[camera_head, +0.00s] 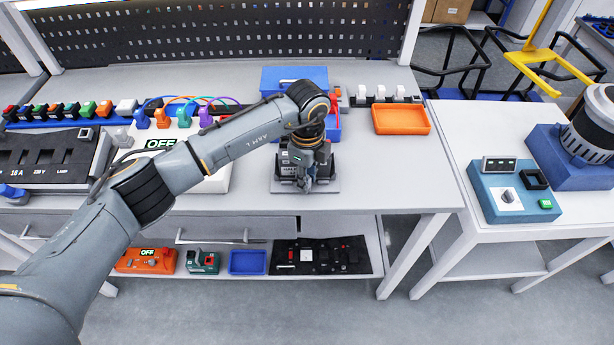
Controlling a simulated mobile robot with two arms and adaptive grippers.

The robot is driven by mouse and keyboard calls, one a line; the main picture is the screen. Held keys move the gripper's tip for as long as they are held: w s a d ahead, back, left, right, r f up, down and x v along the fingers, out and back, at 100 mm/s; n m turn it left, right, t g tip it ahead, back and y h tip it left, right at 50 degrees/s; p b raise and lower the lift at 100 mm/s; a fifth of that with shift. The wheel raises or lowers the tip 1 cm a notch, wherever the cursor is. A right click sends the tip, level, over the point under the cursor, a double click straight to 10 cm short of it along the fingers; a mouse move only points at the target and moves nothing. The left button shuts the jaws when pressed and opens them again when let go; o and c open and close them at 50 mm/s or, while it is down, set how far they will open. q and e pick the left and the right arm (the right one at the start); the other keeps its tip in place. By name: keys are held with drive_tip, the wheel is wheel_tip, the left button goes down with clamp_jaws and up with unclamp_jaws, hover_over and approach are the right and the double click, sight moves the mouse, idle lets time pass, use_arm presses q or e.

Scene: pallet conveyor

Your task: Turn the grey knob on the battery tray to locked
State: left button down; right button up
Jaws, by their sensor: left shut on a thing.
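The battery tray (328,186) is a light grey plate on the workbench near its front edge. A dark battery block (286,170) stands on it. My left gripper (305,184) reaches down from above over the tray, fingers pointing down. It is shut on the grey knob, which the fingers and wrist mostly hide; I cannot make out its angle. My right gripper is not in view.
An orange tray (402,120) lies to the right on the workbench (400,170). A white panel marked OFF (205,183) lies left, partly under my arm. The bench right of the battery tray is clear.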

use_arm(q)
drive_tip(key=c, duration=1.1)
unclamp_jaws()
drive_tip(key=shift+r, duration=0.1)
